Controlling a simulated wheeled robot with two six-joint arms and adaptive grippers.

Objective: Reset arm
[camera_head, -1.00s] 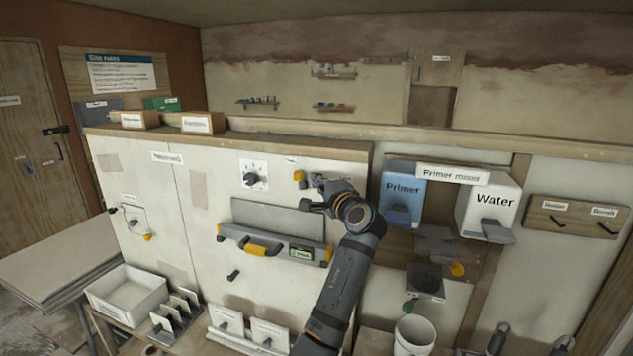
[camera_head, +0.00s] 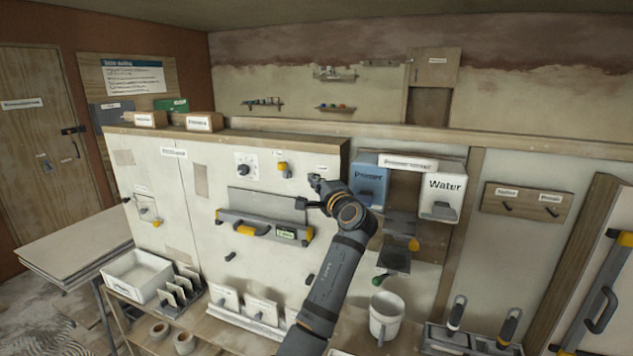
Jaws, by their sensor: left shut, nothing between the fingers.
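My left arm rises from the bottom middle, and its gripper (camera_head: 311,193) is shut and empty in front of the upper right part of the white panel (camera_head: 215,183). My right gripper is not in view.
The blue Primer box (camera_head: 369,181) and white Water box (camera_head: 441,196) hang to the right of my arm. A white bucket (camera_head: 386,314) stands below them. A wooden door (camera_head: 38,142) is at the left.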

